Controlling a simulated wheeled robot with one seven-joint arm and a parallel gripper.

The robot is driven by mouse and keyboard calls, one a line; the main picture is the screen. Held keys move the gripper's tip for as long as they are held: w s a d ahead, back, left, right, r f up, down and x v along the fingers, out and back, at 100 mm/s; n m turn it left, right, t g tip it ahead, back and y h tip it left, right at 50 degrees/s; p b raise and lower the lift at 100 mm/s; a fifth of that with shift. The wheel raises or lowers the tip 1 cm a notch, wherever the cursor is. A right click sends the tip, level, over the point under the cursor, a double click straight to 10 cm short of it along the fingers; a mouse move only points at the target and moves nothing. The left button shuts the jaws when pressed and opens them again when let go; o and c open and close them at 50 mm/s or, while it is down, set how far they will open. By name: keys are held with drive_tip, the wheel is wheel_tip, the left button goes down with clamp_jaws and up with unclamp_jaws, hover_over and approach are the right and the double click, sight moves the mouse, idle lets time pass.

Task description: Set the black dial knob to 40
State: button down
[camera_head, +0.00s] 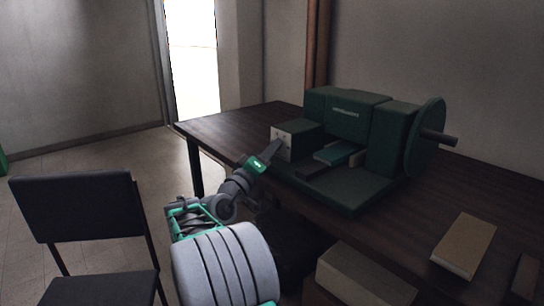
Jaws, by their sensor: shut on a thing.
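A pale control panel (287,143) is on the left end of a dark green machine (346,115), which stands on a dark wooden table. My gripper (276,146) reaches up to the panel's face from the lower left. Its jaws are shut at the panel, on what appears to be the black dial knob. The knob itself is hidden by the fingers, and the scale marks around it are too small to read. A few small dark dots show on the uncovered part of the panel.
The machine has a large green wheel with a shaft (438,138) at right. The dark table (229,129) is bare left of the machine. Tan blocks (465,245) lie at front right. A black chair (80,207) stands on the floor at left.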

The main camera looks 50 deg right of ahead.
drive_tip(key=shift+f, duration=0.1)
drive_tip(key=c, duration=1.1)
unclamp_jaws()
drive_tip(key=v, duration=0.7)
drive_tip(key=shift+s+a, duration=0.1)
drive_tip(key=shift+a, duration=0.3)
drive_tip(key=shift+p, duration=0.4)
